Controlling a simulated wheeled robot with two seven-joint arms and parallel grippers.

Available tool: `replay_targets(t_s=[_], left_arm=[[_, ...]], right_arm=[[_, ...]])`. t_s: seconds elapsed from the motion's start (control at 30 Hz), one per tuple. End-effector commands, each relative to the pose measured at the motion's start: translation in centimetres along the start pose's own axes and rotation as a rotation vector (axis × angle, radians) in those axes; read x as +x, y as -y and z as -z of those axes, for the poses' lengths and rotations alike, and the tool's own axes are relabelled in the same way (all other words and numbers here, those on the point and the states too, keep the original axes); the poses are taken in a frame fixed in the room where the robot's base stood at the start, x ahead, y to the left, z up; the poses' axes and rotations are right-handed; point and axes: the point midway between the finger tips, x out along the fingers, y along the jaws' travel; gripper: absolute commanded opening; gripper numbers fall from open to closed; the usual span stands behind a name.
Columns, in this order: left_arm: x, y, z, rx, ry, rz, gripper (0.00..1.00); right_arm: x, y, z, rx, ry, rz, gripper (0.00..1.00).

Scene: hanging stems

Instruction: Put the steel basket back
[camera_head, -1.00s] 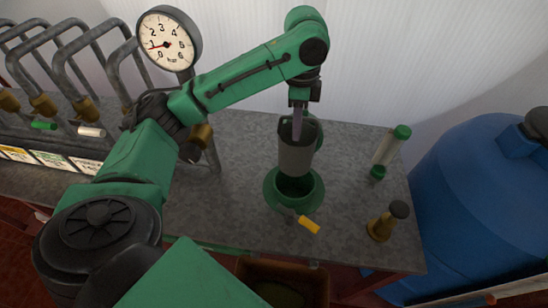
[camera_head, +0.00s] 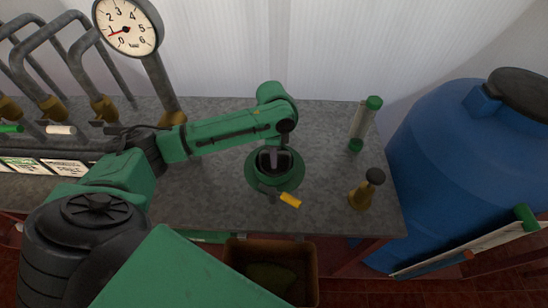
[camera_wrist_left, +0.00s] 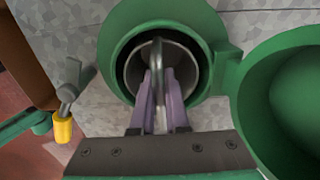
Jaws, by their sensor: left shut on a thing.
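The steel basket sits down inside the round green housing (camera_head: 293,182) on the grey bench; in the left wrist view its grey rim (camera_wrist_left: 133,68) shows within the housing's wider green ring (camera_wrist_left: 113,45). My left gripper (camera_head: 273,158) is over the housing, its purple fingers (camera_wrist_left: 160,95) shut on the basket's upright handle (camera_wrist_left: 158,55). A hollow green round lid (camera_wrist_left: 290,95) stands open beside the housing, joined at its edge. How deep the basket rests is hard to tell. My right gripper is out of view.
A yellow-handled valve (camera_head: 290,200) juts from the housing's front. A clear tube with green ends (camera_head: 362,125) and a brass piece with a black knob (camera_head: 364,190) stand to the right. A blue tank (camera_head: 455,165) is beyond. A gauge (camera_head: 128,27) and bent pipes stand left.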

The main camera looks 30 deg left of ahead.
Motion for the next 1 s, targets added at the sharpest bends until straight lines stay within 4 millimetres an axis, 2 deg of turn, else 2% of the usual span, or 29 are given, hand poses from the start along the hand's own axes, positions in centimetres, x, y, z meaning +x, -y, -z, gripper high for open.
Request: replay_targets(t_s=[0.1,0.27,0.3,0.33,0.37,0.63,0.73,0.87,1.0], left_arm=[[0.9,0.1,0.0,0.001,0.0,0.002,0.0],[0.9,0.1,0.0,0.001,-0.001,0.002,0.0],[1.0,0.0,0.0,0.001,0.0,0.001,0.28],[0.9,0.0,0.0,0.001,0.0,0.001,0.4],[0.9,0.0,0.0,0.001,0.0,0.001,0.43],[0.9,0.0,0.0,0.001,-0.001,0.001,0.43],[0.2,0.1,0.1,0.001,-0.003,0.003,0.43],[-2.2,0.2,0.1,0.002,-0.005,0.006,0.43],[-6.2,0.2,0.1,0.001,-0.005,0.007,0.43]], right_arm=[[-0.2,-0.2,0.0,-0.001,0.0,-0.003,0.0],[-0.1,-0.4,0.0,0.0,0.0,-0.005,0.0],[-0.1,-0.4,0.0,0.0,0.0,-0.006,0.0],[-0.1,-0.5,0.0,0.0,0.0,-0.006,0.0],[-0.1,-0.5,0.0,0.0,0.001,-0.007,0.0],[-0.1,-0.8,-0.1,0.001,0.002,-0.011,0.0],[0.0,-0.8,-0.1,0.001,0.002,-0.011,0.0],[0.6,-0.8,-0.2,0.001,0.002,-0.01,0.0],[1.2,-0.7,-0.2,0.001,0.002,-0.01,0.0]])
